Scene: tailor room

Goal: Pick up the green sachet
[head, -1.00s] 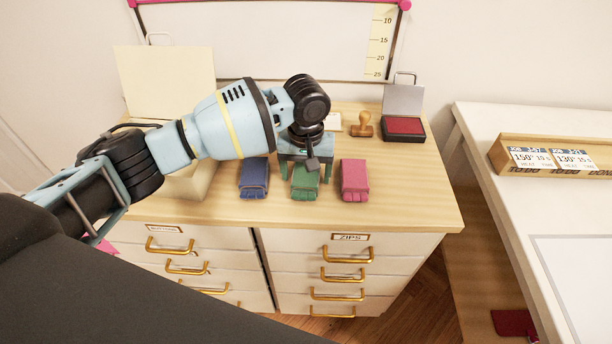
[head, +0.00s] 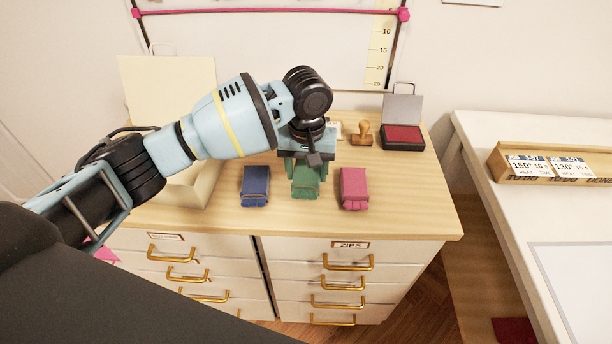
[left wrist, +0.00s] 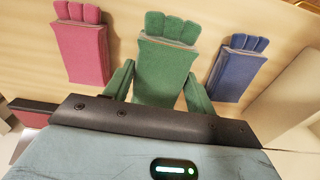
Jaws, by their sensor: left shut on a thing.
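The green sachet (head: 306,184) stands on the wooden cabinet top between a blue sachet and a pink one. My left gripper (head: 304,170) points down over it, with its fingers on either side. In the left wrist view the green sachet (left wrist: 165,70) sits between the two green fingertips (left wrist: 158,85), which are shut on it. The cabinet top below it is close; I cannot tell whether the sachet is lifted off it. My right gripper is not in view.
The blue sachet (head: 255,186) and the pink sachet (head: 354,188) stand close on either side. Behind are a wooden stamp (head: 361,133) and a red ink pad (head: 403,136). A cream box (head: 190,190) stands to the left. The cabinet top's front strip is clear.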

